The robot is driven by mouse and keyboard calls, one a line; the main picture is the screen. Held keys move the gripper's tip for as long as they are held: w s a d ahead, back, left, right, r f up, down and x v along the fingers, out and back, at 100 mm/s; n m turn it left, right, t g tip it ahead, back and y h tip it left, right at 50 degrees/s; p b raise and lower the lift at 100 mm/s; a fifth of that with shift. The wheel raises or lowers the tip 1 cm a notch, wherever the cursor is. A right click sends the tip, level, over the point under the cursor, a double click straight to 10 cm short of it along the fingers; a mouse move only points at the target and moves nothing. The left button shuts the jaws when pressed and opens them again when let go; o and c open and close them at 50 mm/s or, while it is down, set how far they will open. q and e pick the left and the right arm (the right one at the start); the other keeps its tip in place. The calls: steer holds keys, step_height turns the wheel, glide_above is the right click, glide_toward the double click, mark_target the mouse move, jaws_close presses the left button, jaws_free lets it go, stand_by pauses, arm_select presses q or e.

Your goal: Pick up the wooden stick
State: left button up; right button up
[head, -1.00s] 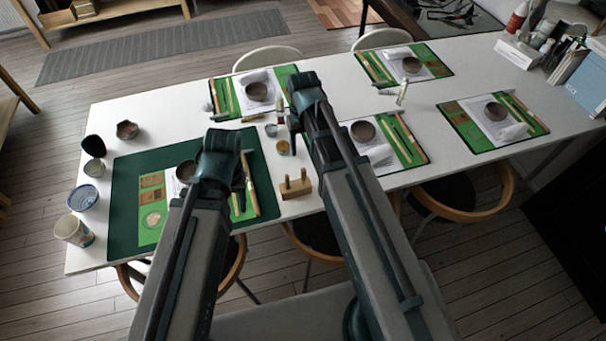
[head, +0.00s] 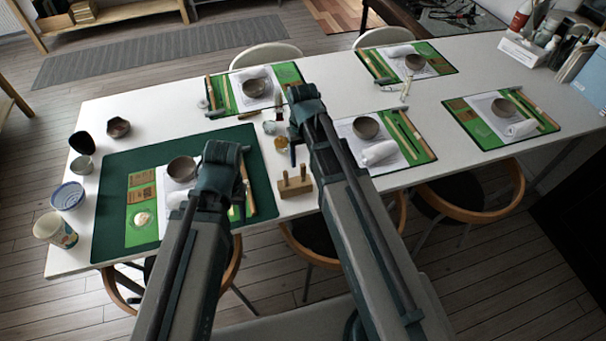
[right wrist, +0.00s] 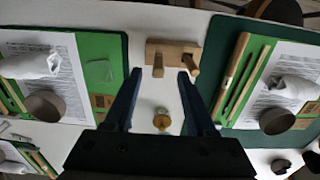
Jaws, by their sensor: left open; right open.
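Several thin wooden sticks are in view, and I cannot tell which one the task names. One lies along the right side of the dark green mat (head: 262,190), partly hidden by my left gripper; this wooden stick (right wrist: 232,62) shows fully in the right wrist view. Another wooden stick (head: 408,138) lies on the middle green board. My left gripper (head: 222,152) is over the dark green mat. My right gripper (right wrist: 159,76) is open and empty above the table, its fingers pointing toward a wooden block with two pegs (right wrist: 173,52). The block (head: 295,183) stands right of the dark mat.
The white table (head: 330,82) holds several place settings with bowls, papers and rolled white cloths. A paper cup (head: 56,230) and a blue-rimmed bowl (head: 69,196) stand at its left edge. Small jars (head: 281,143) stand between the grippers. Chairs (head: 468,196) line the near side.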

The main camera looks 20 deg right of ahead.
mark_target(303, 165)
steer(key=f+b, duration=0.4)
steer(key=f, duration=0.1)
steer(key=shift+w+d, duration=0.1)
steer(key=shift+w, duration=0.15)
steer(key=shift+r, duration=0.15)
jaws_close()
